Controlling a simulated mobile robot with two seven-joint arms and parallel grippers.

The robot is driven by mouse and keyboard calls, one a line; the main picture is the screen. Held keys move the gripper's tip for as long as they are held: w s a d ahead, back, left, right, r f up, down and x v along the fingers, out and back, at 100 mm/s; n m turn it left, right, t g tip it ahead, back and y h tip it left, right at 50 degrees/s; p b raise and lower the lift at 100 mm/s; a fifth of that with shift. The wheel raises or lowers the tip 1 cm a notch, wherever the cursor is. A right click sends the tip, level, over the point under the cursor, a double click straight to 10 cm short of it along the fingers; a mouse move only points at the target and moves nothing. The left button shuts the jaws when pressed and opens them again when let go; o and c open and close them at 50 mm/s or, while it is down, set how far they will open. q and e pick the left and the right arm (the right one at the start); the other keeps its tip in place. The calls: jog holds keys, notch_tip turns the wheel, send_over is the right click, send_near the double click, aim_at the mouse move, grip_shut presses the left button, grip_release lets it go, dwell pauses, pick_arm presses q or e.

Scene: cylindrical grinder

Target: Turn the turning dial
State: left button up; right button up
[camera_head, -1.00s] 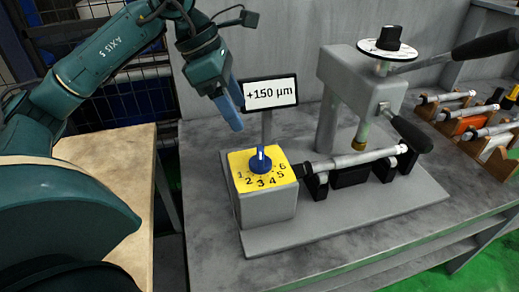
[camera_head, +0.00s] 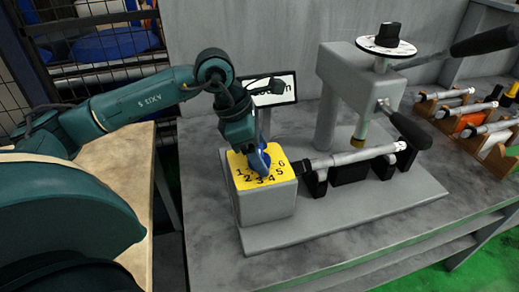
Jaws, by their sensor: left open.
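The turning dial, a blue knob (camera_head: 266,157), sits on a yellow plate (camera_head: 245,179) numbered 1 to 6, on top of a grey block (camera_head: 267,207). My left gripper (camera_head: 259,158) points down at the knob from above, its blue fingers at the knob and partly hiding it. I cannot tell whether the fingers touch it. The gripper is open. The knob's pointer is hidden. My right gripper is not in view.
Right of the dial, a metal cylinder (camera_head: 355,157) lies on black supports under a grey grinder stand (camera_head: 345,80) with black handles. Holders with more cylinders (camera_head: 470,125) stand at the far right. The front strip of the grey bench (camera_head: 330,262) is clear.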

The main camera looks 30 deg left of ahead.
pick_arm(q)
jog(key=c, duration=0.9)
jog(key=shift+c, duration=0.2)
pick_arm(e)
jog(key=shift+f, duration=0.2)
pick_arm(q)
jog(key=n+b, duration=0.2)
jog(key=shift+f+n+t+y, duration=0.1)
jog(key=shift+n+t+y, duration=0.3)
jog(key=shift+n+b, duration=0.45)
jog(key=shift+n, duration=0.25)
jog(key=shift+n+t+y, duration=0.3)
jog(key=shift+n+y, duration=0.1)
jog(key=shift+n, duration=0.2)
jog(key=shift+b, duration=0.3)
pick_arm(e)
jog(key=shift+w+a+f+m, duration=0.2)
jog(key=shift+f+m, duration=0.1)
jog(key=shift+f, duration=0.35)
pick_arm(q)
jog(key=shift+n, duration=0.3)
